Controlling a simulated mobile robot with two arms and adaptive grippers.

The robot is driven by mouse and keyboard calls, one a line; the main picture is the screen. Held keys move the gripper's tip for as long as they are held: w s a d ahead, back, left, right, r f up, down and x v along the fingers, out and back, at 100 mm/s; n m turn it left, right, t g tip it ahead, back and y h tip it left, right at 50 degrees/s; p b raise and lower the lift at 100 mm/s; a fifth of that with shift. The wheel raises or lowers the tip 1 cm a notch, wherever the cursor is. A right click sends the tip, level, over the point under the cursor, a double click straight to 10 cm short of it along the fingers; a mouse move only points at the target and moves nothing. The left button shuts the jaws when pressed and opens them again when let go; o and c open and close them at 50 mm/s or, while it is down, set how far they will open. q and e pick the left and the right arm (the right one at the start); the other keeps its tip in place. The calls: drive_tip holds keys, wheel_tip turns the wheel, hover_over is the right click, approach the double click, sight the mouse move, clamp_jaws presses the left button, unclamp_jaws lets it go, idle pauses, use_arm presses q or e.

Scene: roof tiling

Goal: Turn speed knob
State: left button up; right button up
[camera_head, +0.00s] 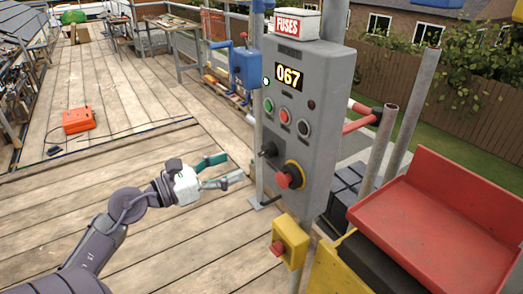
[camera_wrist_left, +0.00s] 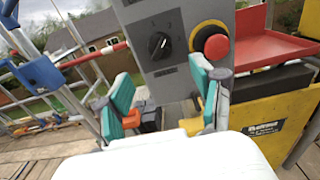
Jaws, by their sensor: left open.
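The speed knob is a black rotary knob (camera_head: 268,149) low on the left of the grey control panel (camera_head: 318,120). In the left wrist view the knob (camera_wrist_left: 159,45) sits on the panel's lower face, with white marks around it. My left gripper (camera_head: 228,170) is open and empty, to the left of the panel and a little below the knob. In the wrist view its teal fingers (camera_wrist_left: 164,98) stand apart, with the knob above and between them; nothing touches it. My right gripper is not in view.
A red emergency button (camera_head: 283,181) with a yellow collar is just right of the knob. Green, red and black buttons (camera_head: 285,115) and a display reading 067 (camera_head: 289,77) are above. A red tray (camera_head: 450,205) is right.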

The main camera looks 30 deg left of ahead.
sight(261, 155)
use_arm(q)
drive_tip(key=p+x, duration=0.2)
drive_tip(key=x, duration=0.6)
drive_tip(key=shift+w+r+p, duration=0.1)
drive_tip(key=shift+r+p, duration=0.05)
drive_tip(key=shift+p, duration=0.15)
drive_tip(key=shift+w+d, duration=0.3)
drive_tip(key=shift+w, duration=0.3)
drive_tip(key=c, duration=1.1)
drive_tip(key=shift+c, duration=0.2)
